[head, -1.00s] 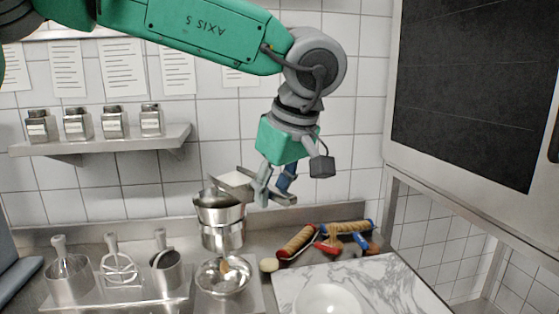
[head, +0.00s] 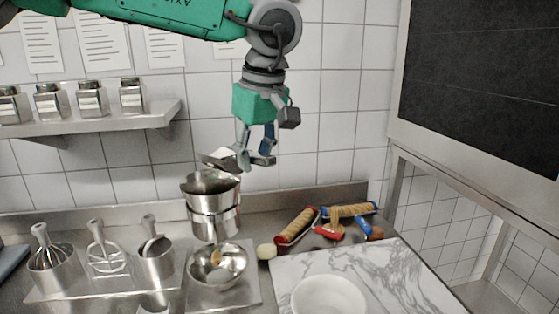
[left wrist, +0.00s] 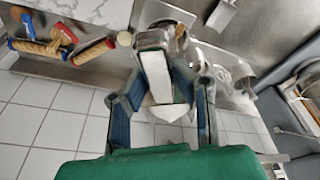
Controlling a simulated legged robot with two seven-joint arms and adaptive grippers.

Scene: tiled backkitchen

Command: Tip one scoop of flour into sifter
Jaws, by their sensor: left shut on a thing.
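My left gripper (head: 256,157) is shut on a metal scoop (head: 222,158), just above the sifter's rim in the head view. The scoop's pale handle shows between the blue finger pads in the left wrist view (left wrist: 155,75). A white patch (left wrist: 168,112) lies between the fingers there; I cannot tell whether it is flour. The sifter (head: 211,186) looks like a wide metal cup standing on another metal vessel (head: 213,222). How much flour is in the scoop or the sifter is hidden. My right gripper is not in view.
A metal bowl (head: 219,264) stands in front of the sifter. Metal cups with utensils (head: 53,268) stand to the left. A marble board (head: 375,265) with a white bowl (head: 329,298) is at right, with rolling pins (head: 297,226) behind it. A jar shelf (head: 90,118) hangs at left.

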